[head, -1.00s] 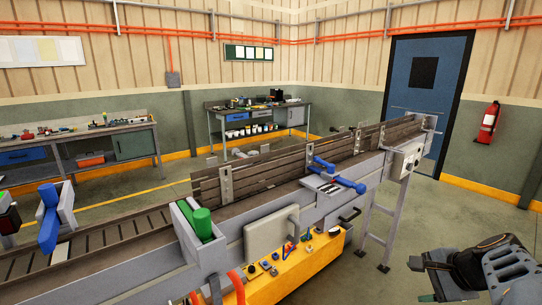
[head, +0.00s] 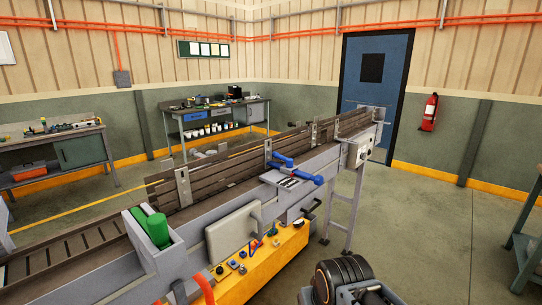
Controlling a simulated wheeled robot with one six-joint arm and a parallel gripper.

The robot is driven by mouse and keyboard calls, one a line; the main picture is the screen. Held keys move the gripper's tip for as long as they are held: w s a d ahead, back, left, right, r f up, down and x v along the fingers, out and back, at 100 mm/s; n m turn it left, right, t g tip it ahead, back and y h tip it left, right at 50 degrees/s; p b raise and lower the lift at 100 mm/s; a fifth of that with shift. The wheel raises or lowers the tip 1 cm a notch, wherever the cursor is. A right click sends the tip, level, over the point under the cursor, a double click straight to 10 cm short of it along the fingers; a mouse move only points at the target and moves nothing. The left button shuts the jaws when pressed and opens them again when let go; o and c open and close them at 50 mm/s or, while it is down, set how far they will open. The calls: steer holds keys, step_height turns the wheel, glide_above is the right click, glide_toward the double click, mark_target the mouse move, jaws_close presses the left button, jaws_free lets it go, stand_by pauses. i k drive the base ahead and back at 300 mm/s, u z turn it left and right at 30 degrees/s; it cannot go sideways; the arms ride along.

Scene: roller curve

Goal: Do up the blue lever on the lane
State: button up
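The blue lever (head: 305,177) sits on a pale plate on the near side rail of the conveyor lane (head: 225,180), right of the picture's middle. Its thick rounded handle points right and slightly down, toward the near side. A second blue piece (head: 282,160) lies beside it, reaching over the lane to the upper left. Whether the two are joined is hard to tell. My dark arm end (head: 345,278) shows at the bottom edge, well below the lever and apart from it. My fingertips cannot be made out.
A green cylinder (head: 158,229) in a grey housing stands on the near rail at left. A yellow bench (head: 255,275) with small parts sits below the lane. The floor (head: 425,215) at right is open, with a table (head: 525,235) at the far right edge.

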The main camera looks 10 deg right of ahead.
mark_target(289, 161)
steer(key=z, duration=1.8)
steer(key=i, duration=1.2)
steer(key=u, duration=2.35)
